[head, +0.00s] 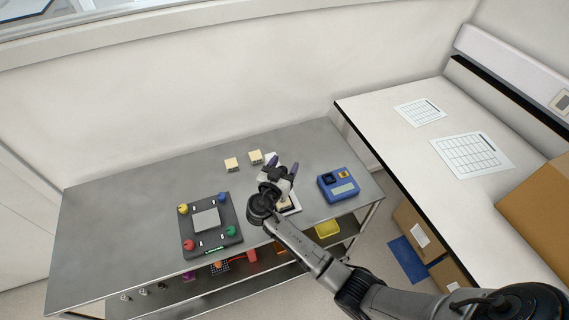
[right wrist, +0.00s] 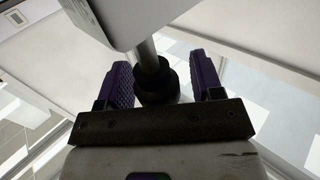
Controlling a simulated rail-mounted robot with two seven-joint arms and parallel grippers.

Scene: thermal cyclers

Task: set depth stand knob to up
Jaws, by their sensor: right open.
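The depth stand (head: 289,208) is on the grey metal table, mostly hidden behind my right gripper and arm in the head view. In the right wrist view, a black knob (right wrist: 155,84) sits on a short metal shaft below a white block (right wrist: 125,18). My right gripper (head: 281,171) is open at the stand. In the right wrist view its purple fingers (right wrist: 163,82) stand on either side of the knob, with a gap visible on each side. I cannot tell the knob's setting. My left gripper is not in view.
A blue device (head: 338,185) stands right of my right gripper. A dark panel with coloured knobs (head: 227,240) is to the left. Two small beige blocks (head: 255,157) lie behind. The table's left part is clear. A white bench (head: 390,140) stands to the right.

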